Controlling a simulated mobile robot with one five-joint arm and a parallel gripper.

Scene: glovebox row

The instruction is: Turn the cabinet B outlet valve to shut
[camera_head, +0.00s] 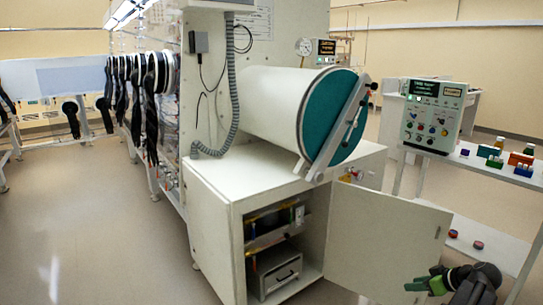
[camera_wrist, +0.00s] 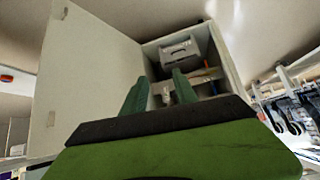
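My gripper (camera_head: 428,281) is at the lower right in the head view, in front of the open cabinet door (camera_head: 385,240). Its two green fingers stand apart with nothing between them in the wrist view (camera_wrist: 160,92). They point toward the open white cabinet (camera_head: 213,235), which also shows in the wrist view (camera_wrist: 146,52). I cannot make out a valve marked as the cabinet B outlet. Small red and yellow fittings (camera_head: 350,173) show above the open door, too small to identify. Inside the cabinet are a grey box (camera_head: 280,273) and dark, unclear parts above it.
A large white cylinder (camera_head: 265,98) with a teal end door (camera_head: 325,112) stands on the cabinet. A control panel (camera_head: 433,115) and a shelf (camera_head: 475,165) with small coloured blocks are on the right. Gloves hang along the row at left. The floor (camera_head: 90,230) at left is clear.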

